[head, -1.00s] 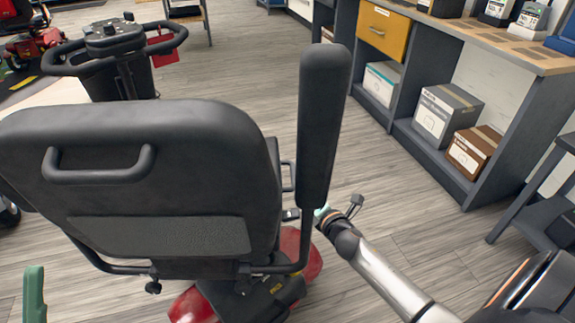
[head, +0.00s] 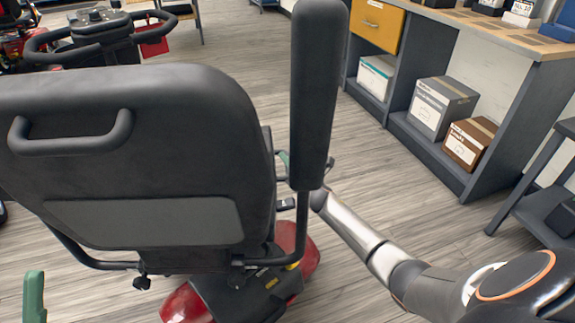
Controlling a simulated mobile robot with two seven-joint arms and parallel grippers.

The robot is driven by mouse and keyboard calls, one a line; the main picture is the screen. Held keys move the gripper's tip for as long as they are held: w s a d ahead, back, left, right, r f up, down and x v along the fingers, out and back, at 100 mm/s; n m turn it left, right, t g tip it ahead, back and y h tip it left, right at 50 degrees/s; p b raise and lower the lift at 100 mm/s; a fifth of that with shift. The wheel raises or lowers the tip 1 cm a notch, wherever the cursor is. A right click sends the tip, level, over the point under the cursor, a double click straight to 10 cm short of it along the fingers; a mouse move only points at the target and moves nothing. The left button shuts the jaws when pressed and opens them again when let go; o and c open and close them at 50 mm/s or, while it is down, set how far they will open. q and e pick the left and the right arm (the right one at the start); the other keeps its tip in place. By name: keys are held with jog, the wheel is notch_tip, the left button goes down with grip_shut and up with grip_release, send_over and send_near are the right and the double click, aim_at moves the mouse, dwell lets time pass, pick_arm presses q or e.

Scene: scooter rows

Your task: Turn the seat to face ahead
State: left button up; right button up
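The black scooter seat (head: 130,160) fills the left of the head view, its backrest seen from behind with a grab handle. A black armrest (head: 318,95) stands upright at its right side. The handlebar (head: 95,32) is beyond the backrest at upper left. My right arm reaches in from the right and passes behind the armrest. A bit of green of my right gripper (head: 284,160) shows between armrest and backrest; the rest is hidden, as is any contact. A green finger, apparently of my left gripper (head: 34,297), shows at the lower left edge, apart from the seat.
The red scooter body (head: 190,302) is below the seat. A grey workbench (head: 500,110) with a yellow drawer (head: 379,24) and boxes on its shelf stands at the right. Bare floor (head: 395,175) lies between seat and bench. Another red scooter is at far upper left.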

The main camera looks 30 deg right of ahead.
jog(key=shift+w, duration=0.15)
grip_shut()
dwell(1.4)
